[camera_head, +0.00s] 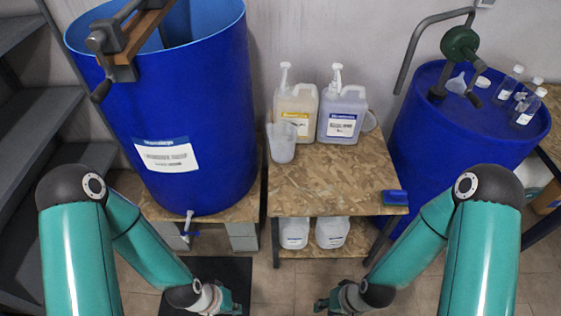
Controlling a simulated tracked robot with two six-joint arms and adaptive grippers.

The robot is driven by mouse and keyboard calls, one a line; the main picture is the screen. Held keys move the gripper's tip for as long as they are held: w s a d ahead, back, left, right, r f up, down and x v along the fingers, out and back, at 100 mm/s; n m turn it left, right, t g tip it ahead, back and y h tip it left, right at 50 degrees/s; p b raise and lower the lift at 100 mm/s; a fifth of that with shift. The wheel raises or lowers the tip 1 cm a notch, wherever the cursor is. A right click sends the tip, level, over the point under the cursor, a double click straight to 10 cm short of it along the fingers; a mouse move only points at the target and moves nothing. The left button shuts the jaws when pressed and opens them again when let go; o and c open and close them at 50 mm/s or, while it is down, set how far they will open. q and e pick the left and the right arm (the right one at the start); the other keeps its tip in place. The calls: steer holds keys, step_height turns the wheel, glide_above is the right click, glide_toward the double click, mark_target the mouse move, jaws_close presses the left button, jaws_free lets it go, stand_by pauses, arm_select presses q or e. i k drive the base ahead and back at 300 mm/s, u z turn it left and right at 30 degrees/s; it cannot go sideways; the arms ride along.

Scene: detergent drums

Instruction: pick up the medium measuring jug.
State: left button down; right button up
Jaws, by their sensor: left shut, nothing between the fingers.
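A translucent whitish measuring jug (282,144) stands upright at the left edge of the wooden table top (330,190), in front of the pump bottle with the yellow label. I cannot tell its size class for sure. A pale rounded part (369,121) shows beside the blue-labelled bottle, mostly hidden. My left gripper (228,303) is low, in front of the table and well apart from the jug, shut and empty. My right gripper (324,304) is also low in front of the table, touching nothing I can see; its fingers are too small and side-on to read.
Two pump bottles (297,112) (341,113) stand at the table's back. A blue sponge-like block (395,197) lies at the right front edge. Large blue drums (170,110) (420,135) flank the table. White containers (331,232) sit on the lower shelf. The table's middle is clear.

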mark_target(282, 136)
steer(key=k, duration=0.6)
steer(key=u, duration=0.5)
steer(key=i, duration=0.65)
steer(key=u, duration=0.65)
steer(key=i, duration=0.75)
steer(key=z, duration=0.5)
steer(key=i, duration=0.75)
steer(key=z, duration=0.05)
